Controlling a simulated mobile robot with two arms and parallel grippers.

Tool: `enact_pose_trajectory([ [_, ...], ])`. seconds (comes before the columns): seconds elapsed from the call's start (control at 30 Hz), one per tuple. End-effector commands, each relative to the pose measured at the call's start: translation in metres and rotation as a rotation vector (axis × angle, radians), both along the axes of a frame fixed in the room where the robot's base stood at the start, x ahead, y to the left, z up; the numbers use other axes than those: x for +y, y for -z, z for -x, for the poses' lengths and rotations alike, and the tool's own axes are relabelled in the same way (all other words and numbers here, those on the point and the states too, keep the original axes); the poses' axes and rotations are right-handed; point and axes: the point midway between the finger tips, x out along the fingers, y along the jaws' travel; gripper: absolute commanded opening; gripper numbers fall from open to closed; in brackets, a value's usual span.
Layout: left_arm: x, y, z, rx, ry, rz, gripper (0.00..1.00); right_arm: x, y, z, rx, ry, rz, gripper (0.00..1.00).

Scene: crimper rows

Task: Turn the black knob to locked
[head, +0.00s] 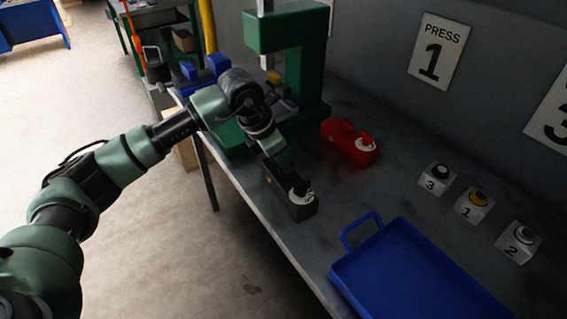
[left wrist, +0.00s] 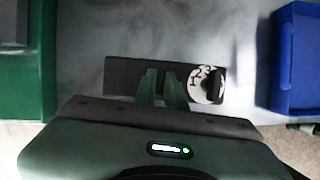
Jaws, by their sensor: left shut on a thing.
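A black box (head: 290,196) stands near the table's front edge. A white dial (head: 302,192) with numbers and a black pointer sits on its right end; the dial also shows in the left wrist view (left wrist: 205,84). My left gripper (head: 278,160) reaches down to the box from above. Its two green fingers (left wrist: 161,88) are close together over the middle of the box, left of the dial, shut on a dark part of it. The fingers partly hide that part, so I cannot tell its shape. A separate block marked 3 (head: 434,182) carries a black knob (head: 440,170).
A red box (head: 350,145) with a similar dial stands behind. Blocks marked 1 (head: 470,210) and 2 (head: 513,249) stand at the right. A blue tray (head: 345,268) lies at the front right. A green press (head: 310,75) rises at the back. Bare table separates them.

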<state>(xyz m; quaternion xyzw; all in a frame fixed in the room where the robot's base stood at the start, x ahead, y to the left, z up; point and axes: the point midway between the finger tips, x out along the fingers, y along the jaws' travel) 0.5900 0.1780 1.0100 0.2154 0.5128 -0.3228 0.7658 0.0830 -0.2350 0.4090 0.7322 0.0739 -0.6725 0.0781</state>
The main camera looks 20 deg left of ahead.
Motion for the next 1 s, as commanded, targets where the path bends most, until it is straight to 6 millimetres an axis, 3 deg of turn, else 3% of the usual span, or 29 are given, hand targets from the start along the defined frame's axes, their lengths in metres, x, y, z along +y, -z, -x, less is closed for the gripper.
enact_pose_trajectory([
  [0.4, 0.001, 0.001, -0.004, -0.005, 0.33, 0.002, 0.0, 0.0, 0.035, -0.004, -0.006, 0.0, -0.001, 0.36],
  [1.0, 0.001, -0.002, -0.007, -0.005, 0.901, 0.005, 0.0, 0.001, 0.061, -0.005, -0.008, 0.001, -0.001, 0.36],
])
